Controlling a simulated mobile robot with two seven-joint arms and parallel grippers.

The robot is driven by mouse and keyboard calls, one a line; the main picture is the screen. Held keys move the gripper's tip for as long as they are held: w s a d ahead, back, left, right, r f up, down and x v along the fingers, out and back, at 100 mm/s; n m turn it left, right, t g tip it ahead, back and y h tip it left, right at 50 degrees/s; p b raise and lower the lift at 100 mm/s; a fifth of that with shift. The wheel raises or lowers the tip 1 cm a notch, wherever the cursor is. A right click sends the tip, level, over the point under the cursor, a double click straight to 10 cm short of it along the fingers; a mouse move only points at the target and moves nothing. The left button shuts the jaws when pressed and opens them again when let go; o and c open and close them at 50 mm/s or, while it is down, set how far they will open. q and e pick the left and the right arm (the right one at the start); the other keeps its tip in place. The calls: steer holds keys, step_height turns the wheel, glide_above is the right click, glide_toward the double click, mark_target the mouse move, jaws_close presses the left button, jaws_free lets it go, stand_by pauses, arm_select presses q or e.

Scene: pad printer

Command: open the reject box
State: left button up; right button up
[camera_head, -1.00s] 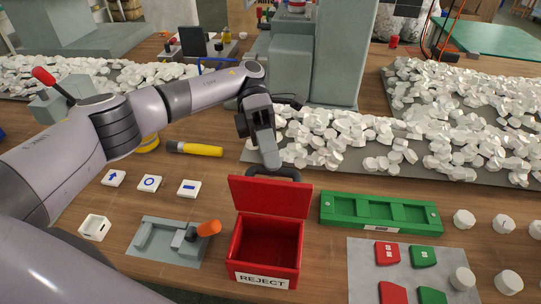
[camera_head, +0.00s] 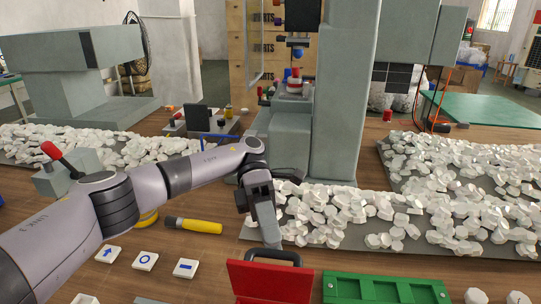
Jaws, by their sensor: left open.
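The reject box's red lid (camera_head: 268,283) shows at the bottom edge of the head view, raised. The body of the box is below the picture, so its inside and label are hidden now. A black handle (camera_head: 274,254) rises at the lid's far top edge. My left gripper (camera_head: 271,240) is open and points down just behind the lid by this handle. I cannot tell whether it touches the handle or lid. My right gripper is not in view.
A green tray (camera_head: 385,288) lies right of the lid. White pieces (camera_head: 350,211) fill a grey mat behind it. A yellow-handled tool (camera_head: 198,226) and white tiles (camera_head: 145,261) lie left, under my arm. The grey printer column (camera_head: 340,95) stands behind.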

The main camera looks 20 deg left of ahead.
arm_select(q)
step_height(320, 180, up, 19)
steer(key=p, duration=0.5)
steer(key=shift+p, duration=0.3)
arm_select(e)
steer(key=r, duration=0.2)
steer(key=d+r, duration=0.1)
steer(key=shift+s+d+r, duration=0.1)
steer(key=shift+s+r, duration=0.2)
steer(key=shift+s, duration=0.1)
